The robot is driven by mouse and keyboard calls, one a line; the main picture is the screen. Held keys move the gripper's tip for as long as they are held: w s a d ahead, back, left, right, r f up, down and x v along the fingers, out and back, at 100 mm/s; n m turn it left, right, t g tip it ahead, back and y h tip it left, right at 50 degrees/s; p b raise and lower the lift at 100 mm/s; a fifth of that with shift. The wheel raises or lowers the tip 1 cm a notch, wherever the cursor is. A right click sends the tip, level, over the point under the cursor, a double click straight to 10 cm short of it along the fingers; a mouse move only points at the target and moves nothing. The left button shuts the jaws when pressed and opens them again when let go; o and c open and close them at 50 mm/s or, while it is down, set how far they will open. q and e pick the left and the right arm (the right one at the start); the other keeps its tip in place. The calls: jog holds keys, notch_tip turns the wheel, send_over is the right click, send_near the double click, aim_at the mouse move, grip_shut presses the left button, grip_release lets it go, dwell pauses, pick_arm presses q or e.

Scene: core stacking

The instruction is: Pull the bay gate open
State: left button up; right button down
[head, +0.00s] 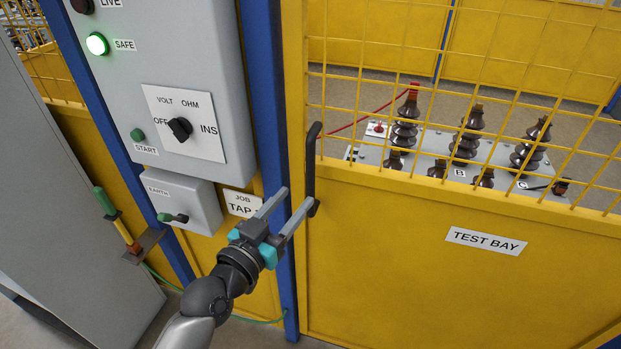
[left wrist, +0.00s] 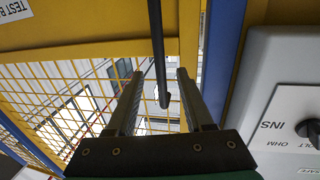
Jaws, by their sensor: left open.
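The yellow bay gate (head: 400,260) has a mesh top and a "TEST BAY" sign, and its left edge stands against the blue post, so it looks closed. Its black upright handle (head: 312,160) is near that edge. My left gripper (head: 298,197) is open and empty at the handle's lower end; its right fingertip overlaps the handle's foot in the head view. In the left wrist view the handle (left wrist: 158,50) runs into the gap between the two fingers (left wrist: 160,76). I cannot tell whether it lies fully between them. My right gripper is out of view.
A grey control panel (head: 215,60) with a lit green SAFE lamp (head: 97,44) and a dial (head: 179,128) is left of the blue post (head: 268,80). An EARTH box (head: 185,190) hangs below. Behind the mesh stands equipment with brown insulators (head: 466,140).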

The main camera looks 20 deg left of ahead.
aim_at(308, 183)
pick_arm(q)
jog(key=x, duration=0.7)
jog(key=shift+w, duration=0.25)
grip_shut()
dwell(1.2)
